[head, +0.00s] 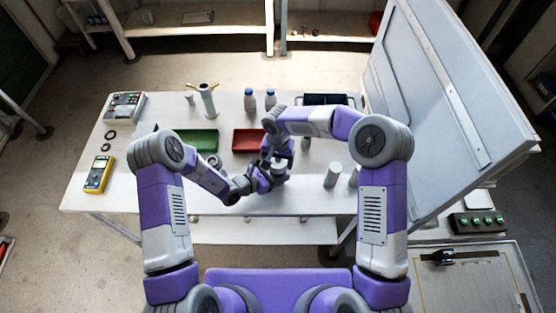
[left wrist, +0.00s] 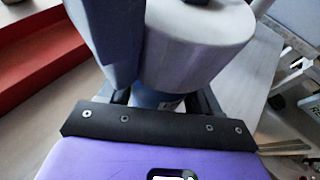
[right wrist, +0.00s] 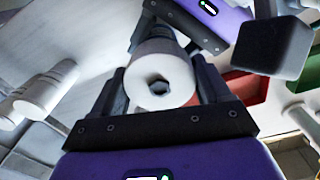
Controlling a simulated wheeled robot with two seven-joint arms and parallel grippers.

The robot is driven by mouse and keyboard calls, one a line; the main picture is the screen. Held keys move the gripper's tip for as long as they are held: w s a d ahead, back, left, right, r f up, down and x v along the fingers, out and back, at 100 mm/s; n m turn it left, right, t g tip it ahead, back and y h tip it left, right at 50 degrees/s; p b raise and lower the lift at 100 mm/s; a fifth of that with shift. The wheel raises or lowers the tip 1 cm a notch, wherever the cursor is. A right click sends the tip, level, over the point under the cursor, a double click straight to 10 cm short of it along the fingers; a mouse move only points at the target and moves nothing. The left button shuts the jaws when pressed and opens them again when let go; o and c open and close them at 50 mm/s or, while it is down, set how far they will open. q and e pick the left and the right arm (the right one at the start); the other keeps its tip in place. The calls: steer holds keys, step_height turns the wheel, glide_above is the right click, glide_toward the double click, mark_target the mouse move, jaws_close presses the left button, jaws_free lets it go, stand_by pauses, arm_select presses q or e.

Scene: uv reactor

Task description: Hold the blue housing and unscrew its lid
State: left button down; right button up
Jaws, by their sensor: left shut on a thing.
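The housing's blue body (left wrist: 158,98) shows low in the left wrist view, under a broad white lid (left wrist: 205,45). My left gripper (head: 270,178) is shut on the housing from the side. The lid also shows in the right wrist view (right wrist: 152,72), with a hex-shaped centre facing that camera. My right gripper (right wrist: 160,85) is above the lid, with one finger on each side of it. I cannot tell whether those fingers press on the lid. In the head view the grippers hide most of the housing.
A red bin (head: 246,149) and a green bin (head: 198,152) are behind the grippers. Grey cylinders (head: 333,174) stand to the right. A yellow multimeter (head: 98,174) lies at the left. A big slanted panel (head: 440,90) rises on the right. The table's front strip is clear.

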steer(key=o, duration=0.3)
steer(key=shift+o, duration=0.2)
steer(key=shift+r, duration=0.15)
step_height(320, 180, up, 4)
steer(key=shift+f, duration=0.1)
steer(key=shift+r, duration=0.25)
steer(key=shift+c, duration=0.6)
step_height(320, 180, up, 2)
steer(key=m, duration=0.4)
steer(key=shift+r, duration=0.1)
steer(key=m, duration=0.1)
steer(key=r+m, duration=0.1)
steer(key=shift+m, duration=0.3)
step_height(320, 180, down, 8)
steer(key=shift+r, duration=0.1)
